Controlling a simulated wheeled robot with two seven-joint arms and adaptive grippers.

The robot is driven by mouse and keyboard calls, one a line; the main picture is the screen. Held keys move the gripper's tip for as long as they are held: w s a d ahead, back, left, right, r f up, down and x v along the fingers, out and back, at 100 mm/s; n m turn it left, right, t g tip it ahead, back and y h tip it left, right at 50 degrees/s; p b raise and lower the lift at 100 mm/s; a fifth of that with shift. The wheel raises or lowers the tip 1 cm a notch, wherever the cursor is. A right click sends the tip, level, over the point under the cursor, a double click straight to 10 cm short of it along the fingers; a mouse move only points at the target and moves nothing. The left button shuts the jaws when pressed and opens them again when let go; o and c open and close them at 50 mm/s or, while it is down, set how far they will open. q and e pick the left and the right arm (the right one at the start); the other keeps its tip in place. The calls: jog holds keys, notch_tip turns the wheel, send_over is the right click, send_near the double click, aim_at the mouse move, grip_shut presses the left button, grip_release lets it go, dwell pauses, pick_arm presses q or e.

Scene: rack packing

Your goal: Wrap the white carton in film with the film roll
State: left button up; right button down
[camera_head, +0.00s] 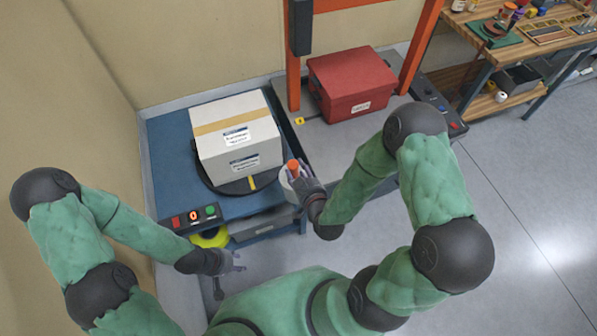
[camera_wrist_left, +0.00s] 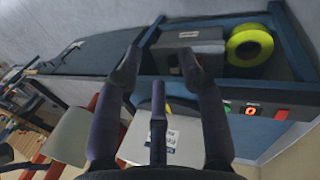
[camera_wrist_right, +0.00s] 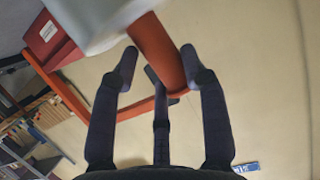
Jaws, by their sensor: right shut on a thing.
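The white carton (camera_head: 215,117), with a tan tape strip and labels, sits on a dark round turntable (camera_head: 218,187) on the blue table. Its pale side also shows in the left wrist view (camera_wrist_left: 137,140). My right gripper (camera_head: 300,178) is shut on the orange handle of the film roll (camera_head: 286,184), just right of the carton's near corner. The right wrist view shows the orange handle (camera_wrist_right: 157,48) between the fingers and the whitish roll (camera_wrist_right: 95,22) beyond. My left gripper (camera_head: 238,262) is open and empty, low in front of the table; its fingers are spread in the left wrist view (camera_wrist_left: 160,66).
A button box (camera_head: 195,218) with red, lit and green buttons is on the table's front edge. A yellow-green roll (camera_head: 211,238) lies beneath. An orange frame (camera_head: 293,75) and red box (camera_head: 350,84) stand behind right. A workbench (camera_head: 500,45) is far right; floor between is clear.

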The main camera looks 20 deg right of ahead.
pick_arm(q)
grip_shut()
dwell(1.4)
